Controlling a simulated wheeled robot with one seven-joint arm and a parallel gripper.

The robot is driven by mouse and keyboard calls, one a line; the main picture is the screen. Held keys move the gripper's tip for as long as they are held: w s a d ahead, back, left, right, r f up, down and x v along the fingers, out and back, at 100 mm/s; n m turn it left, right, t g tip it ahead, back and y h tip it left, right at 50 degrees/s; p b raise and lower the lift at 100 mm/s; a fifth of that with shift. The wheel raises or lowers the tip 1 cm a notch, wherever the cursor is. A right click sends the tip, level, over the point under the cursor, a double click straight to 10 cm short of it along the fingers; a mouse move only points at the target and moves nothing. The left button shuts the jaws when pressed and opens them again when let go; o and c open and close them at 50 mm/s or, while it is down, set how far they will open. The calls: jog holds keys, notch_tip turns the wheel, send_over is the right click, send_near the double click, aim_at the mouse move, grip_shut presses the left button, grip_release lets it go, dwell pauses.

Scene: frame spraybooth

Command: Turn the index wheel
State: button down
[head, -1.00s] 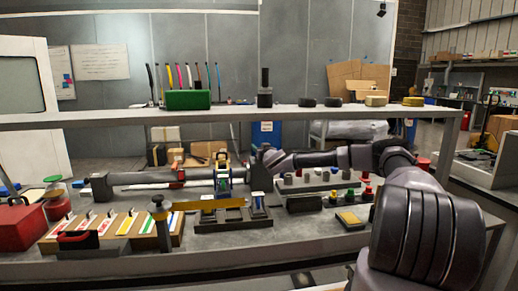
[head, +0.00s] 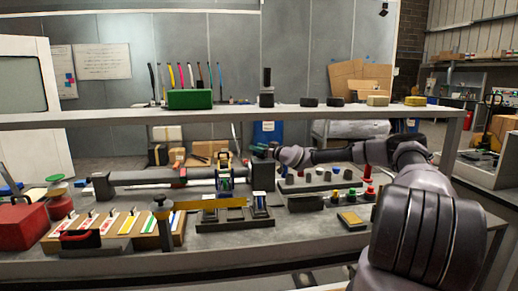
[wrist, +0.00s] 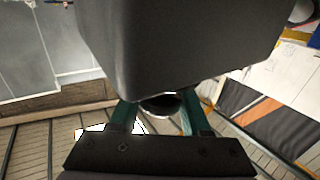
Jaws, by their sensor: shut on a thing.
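My gripper (wrist: 160,118) shows in the wrist view as two teal fingers shut on a dark round part (wrist: 160,104), apparently the index wheel. A large dark block (wrist: 180,45) hides most of this part. In the head view, my gripper (head: 262,150) is at the upper back of the dark upright block (head: 262,177) at the right end of a long grey horizontal bar (head: 150,177). The fingertips are too small to make out there, and the wheel cannot be picked out.
A yellow bar (head: 208,203) on a post lies in front of the fixture. A shelf (head: 330,112) with a green pen holder (head: 190,99) runs above the bench. Coloured knobs (head: 350,193) stand right of the block, near my arm. A red box (head: 22,225) is at left.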

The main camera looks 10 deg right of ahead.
jog(key=shift+s+a+n+g+y, duration=0.15)
jog(key=shift+n+g+y, duration=0.7)
jog(key=shift+y, duration=0.1)
jog(key=shift+s+a+n+g+y, duration=0.1)
jog(key=shift+n+g+y, duration=0.65)
jog(key=shift+g+y, duration=0.15)
jog(key=shift+s+a+r+n+g+y, duration=0.1)
jog(key=shift+s+n+g+y, duration=0.1)
jog(key=shift+n+g+y, duration=0.7)
jog(key=shift+s+a+n+g+y, duration=0.15)
jog(key=shift+n+g+y, duration=0.45)
jog(key=shift+g, duration=0.55)
jog(key=shift+c, duration=1.8)
grip_release()
jog(key=shift+s, duration=0.1)
notch_tip(320, 180, up, 10)
